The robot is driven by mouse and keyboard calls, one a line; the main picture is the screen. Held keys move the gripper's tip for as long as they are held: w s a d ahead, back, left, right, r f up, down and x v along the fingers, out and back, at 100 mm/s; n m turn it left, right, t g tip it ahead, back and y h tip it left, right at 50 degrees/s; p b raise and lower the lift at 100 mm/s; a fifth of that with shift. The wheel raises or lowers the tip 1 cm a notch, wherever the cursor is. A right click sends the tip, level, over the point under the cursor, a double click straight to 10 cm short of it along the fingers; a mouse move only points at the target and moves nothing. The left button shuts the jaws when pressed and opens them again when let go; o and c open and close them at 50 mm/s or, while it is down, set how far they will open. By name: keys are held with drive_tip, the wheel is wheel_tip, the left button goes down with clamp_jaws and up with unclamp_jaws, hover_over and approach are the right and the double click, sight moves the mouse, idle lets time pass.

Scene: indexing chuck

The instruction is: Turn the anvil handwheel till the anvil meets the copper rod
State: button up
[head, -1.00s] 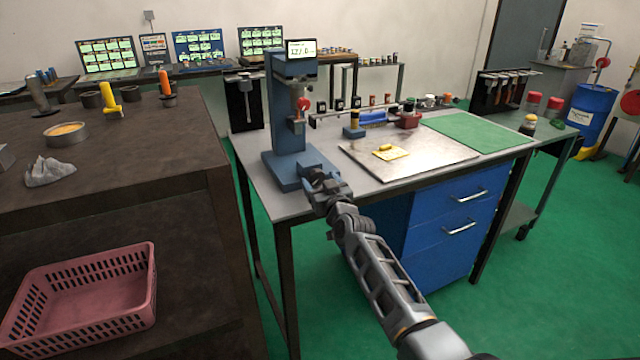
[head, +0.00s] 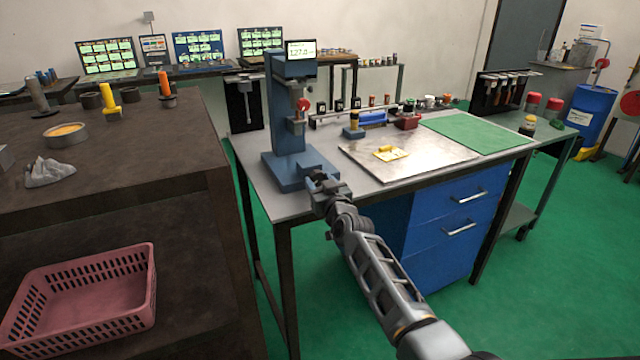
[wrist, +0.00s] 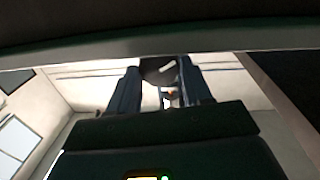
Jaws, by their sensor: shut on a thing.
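The blue bench tester (head: 287,110) stands at the left end of the grey table, with a red knob (head: 303,104) on its side and a lit display (head: 300,50) on top that seems to read 127.0. A small copper-coloured piece, likely the copper rod (head: 298,115), shows below its head; any gap to the anvil is too small to tell. My gripper (head: 316,178) is low at the front of the tester's base. In the wrist view its two fingers (wrist: 160,80) close on a dark rounded part, seemingly the anvil handwheel (wrist: 157,68), which my gripper mostly hides in the head view.
A metal plate (head: 430,160) with a yellow item (head: 391,153) lies right of the tester, with a green mat (head: 480,132) beyond. Small tools line the table's back. A dark bench (head: 120,190) with a pink basket (head: 80,295) stands at left.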

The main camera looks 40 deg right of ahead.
drive_tip(key=shift+m, duration=1.9)
drive_tip(key=o, duration=1)
drive_tip(key=shift+o, duration=0.2)
drive_tip(key=v, duration=0.7)
drive_tip(key=shift+s, duration=0.4)
drive_tip(key=shift+a, duration=0.15)
